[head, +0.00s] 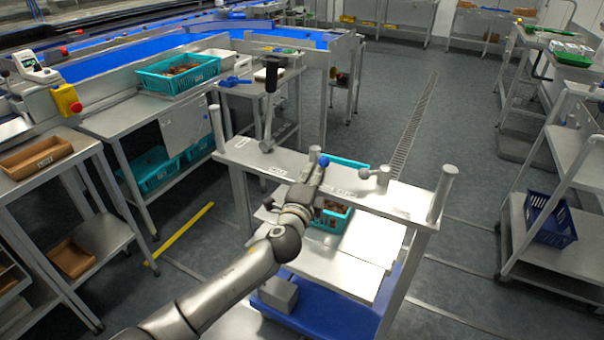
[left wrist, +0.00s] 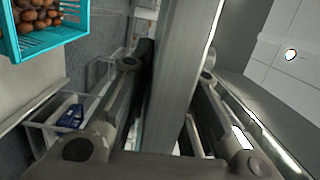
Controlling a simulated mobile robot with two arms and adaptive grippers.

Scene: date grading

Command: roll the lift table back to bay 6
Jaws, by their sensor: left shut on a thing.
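The lift table (head: 405,200) stands in front of me, with a pale metal top rail, end posts and a blue base (head: 335,318). A teal crate (head: 347,165) with brown contents sits on its deck, partly hidden by the rail and my arm. My left gripper (head: 313,172) is at the middle of the rail, beside a blue-knobbed lever (head: 323,160). In the left wrist view its fingers (left wrist: 175,62) lie on both sides of a grey bar (left wrist: 182,75), shut on it. My right gripper is not in view. I cannot read a bay 6 mark.
Steel benches stand at left, one with a teal crate of dates (head: 190,66). A yellow floor strip (head: 180,233) lies left of the lift table. A shelf trolley with a dark blue crate (head: 550,220) stands at right. The floor between, by the drain (head: 412,130), is clear.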

